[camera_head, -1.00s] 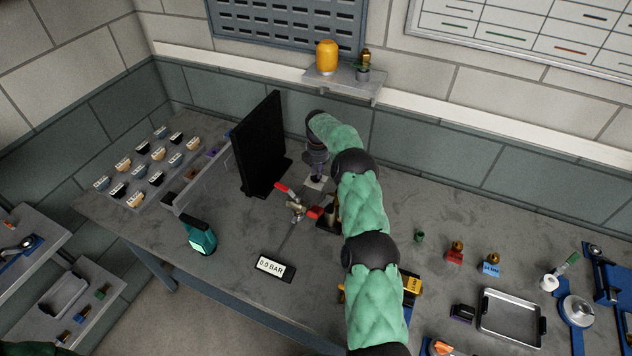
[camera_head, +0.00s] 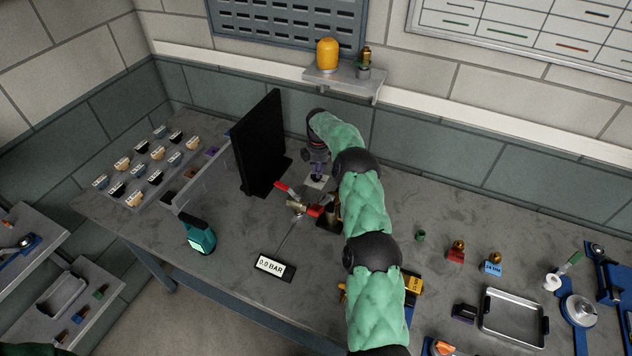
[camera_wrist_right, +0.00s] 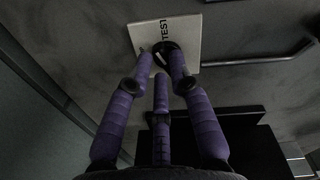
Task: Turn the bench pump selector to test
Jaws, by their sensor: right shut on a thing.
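The pump selector is a small dark knob (camera_wrist_right: 167,54) on a pale square plate (camera_wrist_right: 200,42) marked TEST in the wrist view. In the head view the plate (camera_head: 314,184) lies on the bench beside the black panel. My right gripper (camera_head: 318,176) points down at it. In the wrist view its purple fingers (camera_wrist_right: 161,62) are closed around the knob, with fingertips on either side. The fingers hide part of the knob and plate, so I cannot tell its exact setting. My left gripper is not in view.
A black upright panel (camera_head: 262,145) stands left of the gripper. A red-handled valve (camera_head: 298,205) is close in front. A 0.9 BAR display (camera_head: 274,267) and a teal device (camera_head: 199,234) stand nearer the front edge. A metal tray (camera_head: 513,318) lies at right.

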